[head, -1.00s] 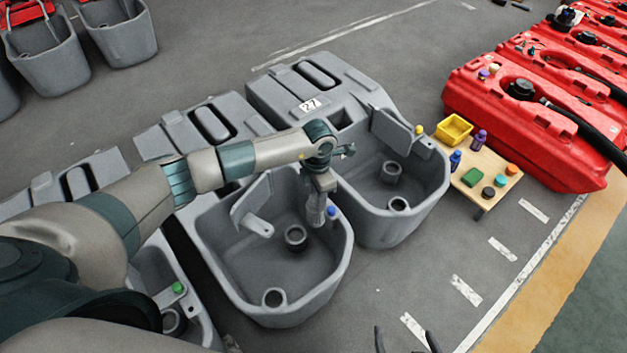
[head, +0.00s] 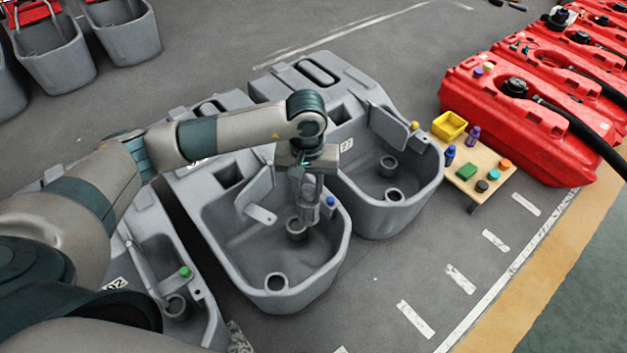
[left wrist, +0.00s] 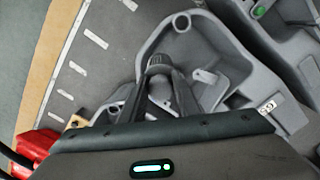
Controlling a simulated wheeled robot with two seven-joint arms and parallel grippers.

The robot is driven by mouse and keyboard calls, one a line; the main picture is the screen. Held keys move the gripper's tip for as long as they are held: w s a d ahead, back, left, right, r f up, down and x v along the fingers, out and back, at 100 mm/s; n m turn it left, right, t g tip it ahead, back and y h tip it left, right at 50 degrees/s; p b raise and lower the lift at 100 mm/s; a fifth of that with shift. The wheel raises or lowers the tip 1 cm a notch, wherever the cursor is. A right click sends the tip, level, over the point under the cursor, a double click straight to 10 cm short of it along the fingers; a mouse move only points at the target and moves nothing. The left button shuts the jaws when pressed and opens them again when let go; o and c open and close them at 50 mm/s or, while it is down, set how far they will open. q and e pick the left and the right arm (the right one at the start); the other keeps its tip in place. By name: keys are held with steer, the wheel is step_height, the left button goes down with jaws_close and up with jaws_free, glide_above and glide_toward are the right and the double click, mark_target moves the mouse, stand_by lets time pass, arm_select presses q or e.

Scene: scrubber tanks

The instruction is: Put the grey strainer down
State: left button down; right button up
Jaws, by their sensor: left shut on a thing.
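My left gripper (head: 312,198) points down inside the middle grey tank (head: 262,304), the one with the blue cap (head: 331,201). It is shut on the grey strainer (head: 311,213), a small grey cylinder mostly hidden by the fingers. The strainer is beside and slightly above a round grey socket (head: 296,229) on the tank floor; I cannot tell whether they touch. In the left wrist view the strainer's end (left wrist: 158,62) shows between the dark fingers (left wrist: 158,82). My right gripper is not in view.
A second ring socket (head: 276,282) is at the tank's near end. Tanks with a yellow cap (head: 414,126) and a green cap (head: 185,271) stand on either side. A low wooden table (head: 482,183) with bottles, discs and a yellow bin (head: 449,126) stands right, near red tanks (head: 500,115).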

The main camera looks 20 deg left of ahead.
mark_target(304, 207)
arm_select(q)
steer(key=shift+s+r+m, duration=0.5)
steer(key=shift+s+m, duration=0.1)
steer(key=shift+m, duration=0.25)
steer(key=shift+s+r+m, duration=0.5)
steer(key=shift+s+m, duration=0.05)
steer(key=shift+m, duration=0.3)
